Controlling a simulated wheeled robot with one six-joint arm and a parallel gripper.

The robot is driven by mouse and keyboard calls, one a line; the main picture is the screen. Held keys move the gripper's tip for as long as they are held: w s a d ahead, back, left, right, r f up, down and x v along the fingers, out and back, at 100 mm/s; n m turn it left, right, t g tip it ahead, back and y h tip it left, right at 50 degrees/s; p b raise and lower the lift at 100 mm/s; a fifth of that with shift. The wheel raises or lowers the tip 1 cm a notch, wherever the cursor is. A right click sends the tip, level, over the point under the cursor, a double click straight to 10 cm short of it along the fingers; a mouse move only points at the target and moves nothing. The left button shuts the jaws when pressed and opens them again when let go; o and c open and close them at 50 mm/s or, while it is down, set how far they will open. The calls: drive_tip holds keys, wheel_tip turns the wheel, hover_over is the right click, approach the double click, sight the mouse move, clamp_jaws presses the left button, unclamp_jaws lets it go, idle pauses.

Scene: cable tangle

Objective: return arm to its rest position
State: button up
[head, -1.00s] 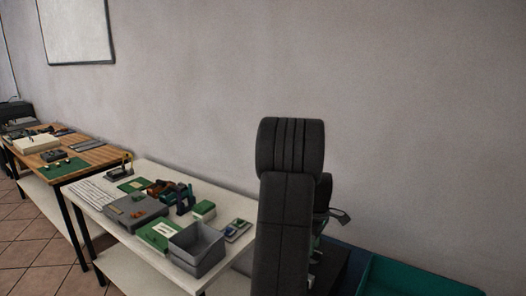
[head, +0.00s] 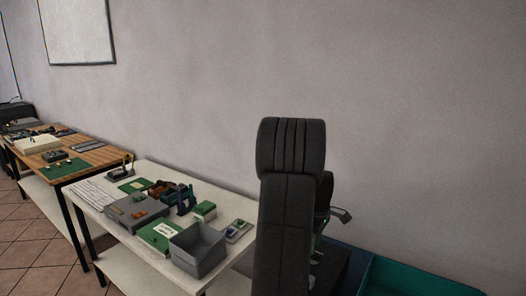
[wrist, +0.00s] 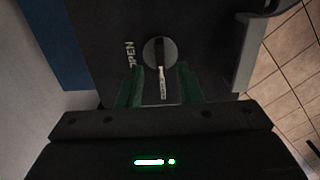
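My arm (head: 287,210) is folded upright in the head view, dark and close to the camera. My gripper (wrist: 162,88) shows in the wrist view, with two dark green fingers apart and nothing clearly held between them. Beyond the fingers is a dark surface with a round grey disc, a pale lever-like piece and the letters "OPEN". In the head view the gripper is mostly hidden behind the arm; only small grey parts show at its right side.
A white table (head: 100,203) with a grey open bin (head: 198,250), green boards and small parts stands left of the arm. A wooden table (head: 88,160) is farther left. A teal container (head: 415,280) is at lower right. The wall behind is bare apart from a whiteboard (head: 76,30).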

wheel_tip(320, 180, up, 10)
drive_tip(key=r, duration=0.1)
wheel_tip(320, 180, down, 14)
drive_tip(key=shift+f, duration=0.1)
drive_tip(key=shift+f+m+p, duration=0.15)
drive_tip(key=shift+m+p, duration=0.15)
drive_tip(key=m+p, duration=0.1)
drive_tip(key=m, duration=0.4)
drive_tip(key=m+p, duration=0.1)
drive_tip(key=m, duration=0.3)
drive_tip(key=shift+m, duration=0.3)
